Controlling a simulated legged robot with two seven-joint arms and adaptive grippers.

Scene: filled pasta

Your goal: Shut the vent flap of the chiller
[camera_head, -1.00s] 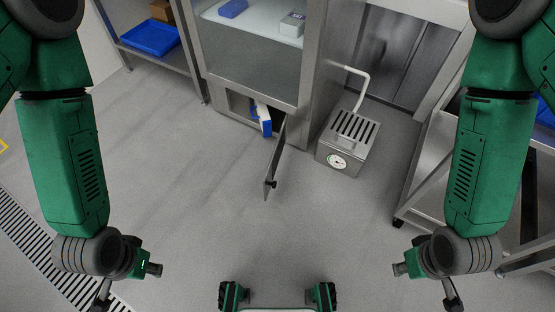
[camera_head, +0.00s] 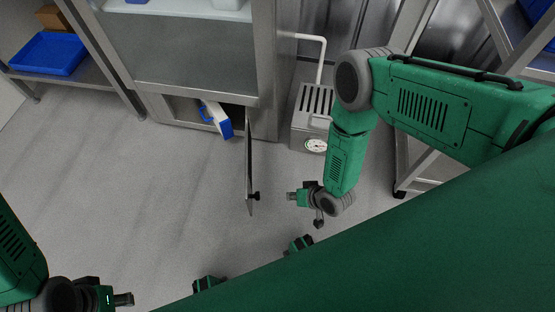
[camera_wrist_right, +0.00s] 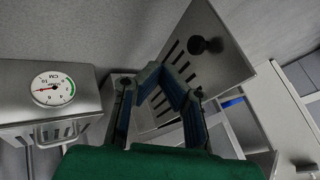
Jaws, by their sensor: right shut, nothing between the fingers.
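The chiller (camera_head: 200,92) is a steel cabinet with a glass front. Its vent flap (camera_head: 249,160) stands wide open from the low opening, seen nearly edge-on, with a black knob (camera_head: 256,196) near its outer end. In the right wrist view the flap (camera_wrist_right: 225,72) is a slotted steel plate with the knob (camera_wrist_right: 205,45) on its face. My right gripper (camera_head: 291,196) is shut and empty, just right of the flap's outer end; its fingertips (camera_wrist_right: 165,72) appear before the slots. Contact cannot be told. My left gripper (camera_head: 123,299) is low at the left, away from the flap; its jaw state is unclear.
A white-and-blue item (camera_head: 216,119) leans in the low opening, left of the flap. A steel box with a dial (camera_head: 315,146) stands to the right. A shelf with a blue tray (camera_head: 48,53) is at far left. The floor left of the flap is clear.

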